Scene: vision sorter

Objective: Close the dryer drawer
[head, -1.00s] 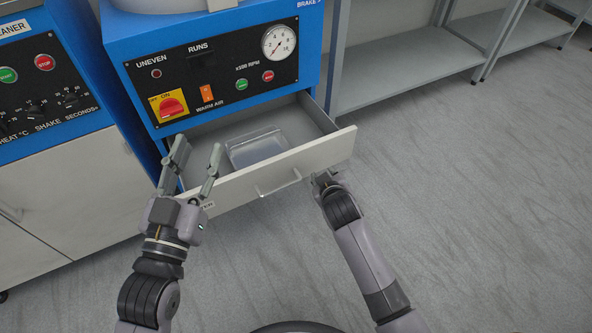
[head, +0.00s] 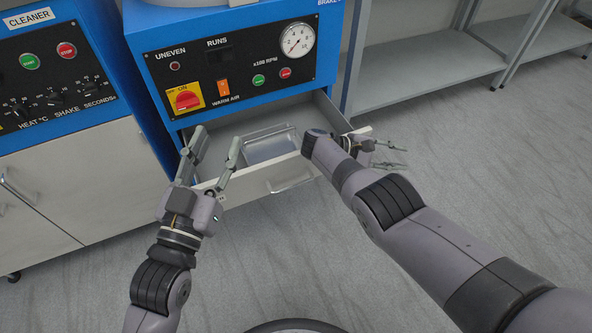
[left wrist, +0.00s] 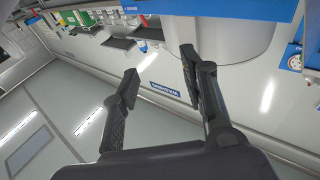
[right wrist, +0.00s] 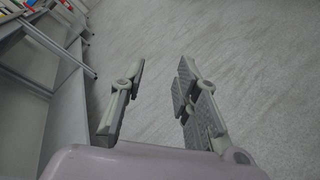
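The dryer (head: 245,62) is a blue machine with a black control panel. Its drawer (head: 248,188) stands pulled out below the panel, with a bar handle (head: 290,183) on the pale front. A clear tray (head: 270,146) lies inside the drawer. My left gripper (head: 215,152) is open and empty at the drawer's left front corner; whether it touches cannot be told. My right gripper (head: 385,156) is open and empty at the drawer's right front corner, fingers pointing right over the floor; it also shows open in the right wrist view (right wrist: 157,85). My right forearm hides part of the drawer front.
The blue cleaner machine (head: 55,75) with a pale cabinet (head: 60,190) stands to the left. A grey metal shelf (head: 430,68) stands at the right. The floor (head: 480,180) in front and to the right is clear.

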